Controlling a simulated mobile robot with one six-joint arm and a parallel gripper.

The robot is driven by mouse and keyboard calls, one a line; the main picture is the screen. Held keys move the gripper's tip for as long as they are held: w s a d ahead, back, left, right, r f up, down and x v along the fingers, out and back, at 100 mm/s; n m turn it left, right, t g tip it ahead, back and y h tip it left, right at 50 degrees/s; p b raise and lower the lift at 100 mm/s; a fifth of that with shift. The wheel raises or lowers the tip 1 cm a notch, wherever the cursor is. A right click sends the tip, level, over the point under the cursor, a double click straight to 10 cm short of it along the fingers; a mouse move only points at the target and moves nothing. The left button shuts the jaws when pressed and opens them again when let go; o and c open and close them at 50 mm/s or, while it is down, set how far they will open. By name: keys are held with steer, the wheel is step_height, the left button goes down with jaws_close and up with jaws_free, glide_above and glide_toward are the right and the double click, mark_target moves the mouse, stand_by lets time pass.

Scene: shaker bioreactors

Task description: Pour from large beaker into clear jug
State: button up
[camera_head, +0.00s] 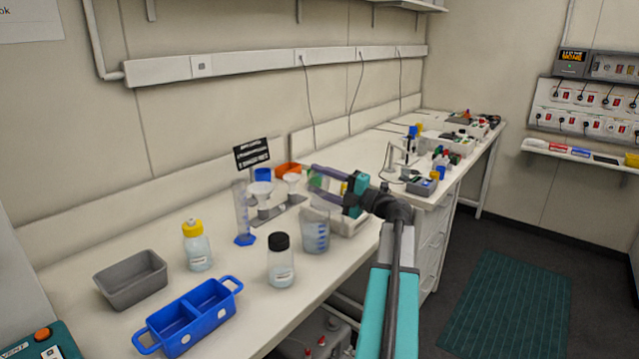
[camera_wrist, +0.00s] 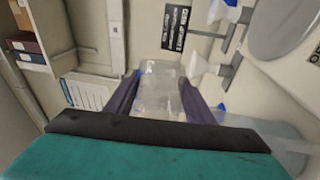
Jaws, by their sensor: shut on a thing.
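My gripper (camera_head: 328,183) is at the right middle of the head view, above the bench. In the wrist view its two dark fingers (camera_wrist: 158,98) are shut on a clear beaker (camera_wrist: 160,78), one finger on each side. In the head view the held beaker is small and largely hidden by the fingers. A clear jug (camera_head: 315,234) with blue marks and pale liquid stands upright on the bench just below my gripper. Whether the beaker's lip is over the jug, and how far it tilts, I cannot tell.
A black-capped bottle (camera_head: 281,262) stands left of the jug. A clear cylinder with a blue foot (camera_head: 244,239), a yellow-capped bottle (camera_head: 197,248), a grey tray (camera_head: 131,283) and a blue two-part tray (camera_head: 192,317) stand further left. A black sign (camera_head: 251,153) stands behind.

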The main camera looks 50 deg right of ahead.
steer(key=shift+s+a+r+n+y+b, duration=0.1)
steer(key=shift+a+r+n+y+b, duration=0.1)
steer(key=shift+n+b, duration=0.5)
steer(key=shift+s+a+r+n+y+b, duration=0.1)
steer(key=shift+n+y+b, duration=0.15)
steer(key=shift+b, duration=0.7)
stand_by(0.4)
steer(key=shift+w+d+r+m+h+p, duration=0.15)
steer(key=shift+r+m+h+p, duration=0.2)
steer(key=shift+p, duration=0.85)
steer(key=shift+d+r+m+h+p, duration=0.15)
steer(key=shift+r+m+p, duration=0.3)
steer(key=shift+p, duration=0.75)
stand_by(0.3)
steer(key=shift+w+d+f+m+g+p, duration=0.15)
steer(key=shift+m+p, duration=0.3)
steer(key=shift+p, duration=0.45)
steer(key=shift+d+r+m+g+p, duration=0.15)
steer(key=shift+m+p, duration=0.25)
steer(key=shift+p, duration=0.45)
steer(key=shift+f+m+p, duration=0.3)
steer(key=shift+p, duration=0.35)
steer(key=shift+w+r+p, duration=0.1)
steer(key=shift+p, duration=0.7)
steer(key=shift+d+m+g+h+p, duration=0.1)
steer(key=shift+m+g+h+p, duration=0.25)
steer(key=shift+m+p, duration=0.65)
